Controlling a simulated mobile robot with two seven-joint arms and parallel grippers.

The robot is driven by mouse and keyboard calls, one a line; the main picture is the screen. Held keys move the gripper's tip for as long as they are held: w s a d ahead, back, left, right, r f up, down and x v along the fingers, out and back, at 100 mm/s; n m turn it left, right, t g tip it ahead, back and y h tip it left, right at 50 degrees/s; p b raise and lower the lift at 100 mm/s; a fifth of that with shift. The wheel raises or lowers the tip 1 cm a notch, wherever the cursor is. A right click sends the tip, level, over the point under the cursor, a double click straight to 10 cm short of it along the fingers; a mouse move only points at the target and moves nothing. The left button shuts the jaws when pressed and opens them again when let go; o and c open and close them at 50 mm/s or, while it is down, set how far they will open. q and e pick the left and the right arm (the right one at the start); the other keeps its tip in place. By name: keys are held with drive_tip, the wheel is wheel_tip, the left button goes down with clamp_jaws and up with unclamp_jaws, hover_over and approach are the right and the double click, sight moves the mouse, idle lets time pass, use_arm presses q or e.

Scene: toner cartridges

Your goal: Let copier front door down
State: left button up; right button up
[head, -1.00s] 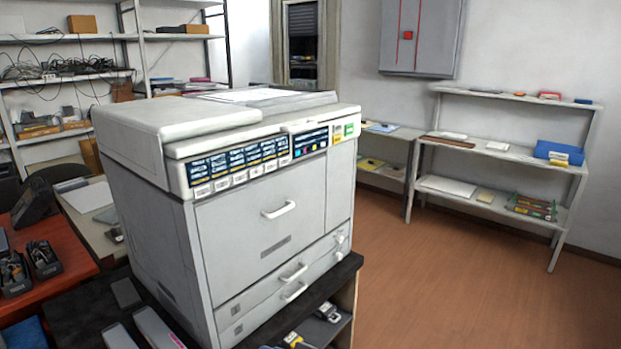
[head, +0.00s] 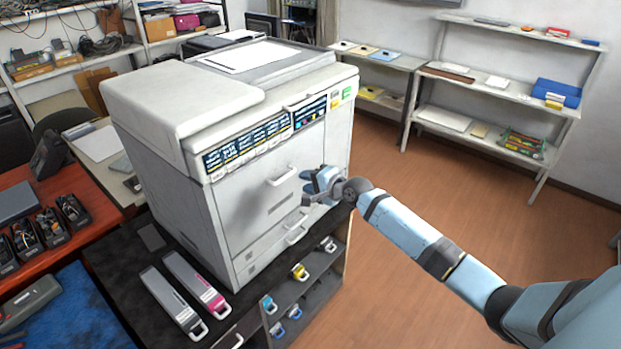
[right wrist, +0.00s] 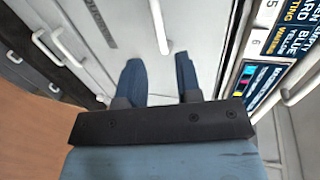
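The copier (head: 180,130) stands on a dark stand, its front door (head: 255,200) closed and upright. The door's white handle (head: 281,177) is a horizontal bar near the middle of the door. My right gripper (head: 308,188) is in front of the door, just right of and slightly below the handle in the head view. In the right wrist view my right gripper (right wrist: 158,75) has its two fingers apart, with nothing between the tips. The door handle (right wrist: 158,25) shows just beyond and between the fingertips; I cannot tell whether they touch. My left gripper is not in view.
Two drawer handles lie below the door, the upper one (head: 297,235) close under my gripper. Two toner cartridges (head: 197,285) lie on the stand's dark top (head: 115,255), left of the copier. Open floor (head: 430,210) lies to the right.

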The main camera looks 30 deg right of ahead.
sight(286, 176)
drive_tip(key=shift+b+x, duration=2.65)
drive_tip(key=shift+x, duration=2)
drive_tip(key=shift+s+f, duration=0.1)
clamp_jaws()
